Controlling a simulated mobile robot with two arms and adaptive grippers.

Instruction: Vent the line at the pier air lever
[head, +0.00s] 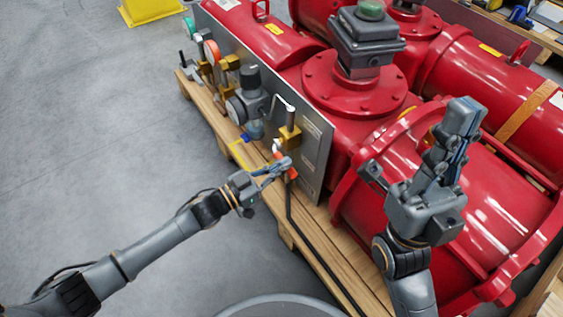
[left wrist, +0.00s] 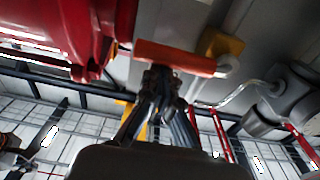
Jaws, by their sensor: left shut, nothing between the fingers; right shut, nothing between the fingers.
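The air lever has an orange-red handle (head: 292,173) at the lower end of the grey panel, below a brass fitting. In the left wrist view the handle (left wrist: 178,57) lies across the picture just beyond my fingertips. My left gripper (head: 286,164) is shut and empty, its tips at or very near the handle; I cannot tell whether they touch. The left wrist view shows the closed fingers (left wrist: 160,80) over the handle's left-middle part. My right gripper (head: 462,115) is shut and empty, raised in front of the red actuator body.
The grey panel (head: 314,150) carries a grey regulator (head: 252,92), gauges and tubing. Large red actuator housings (head: 355,85) stand on a wooden pallet (head: 316,250) with a dark pipe along it. Grey floor (head: 90,140) on the left is free.

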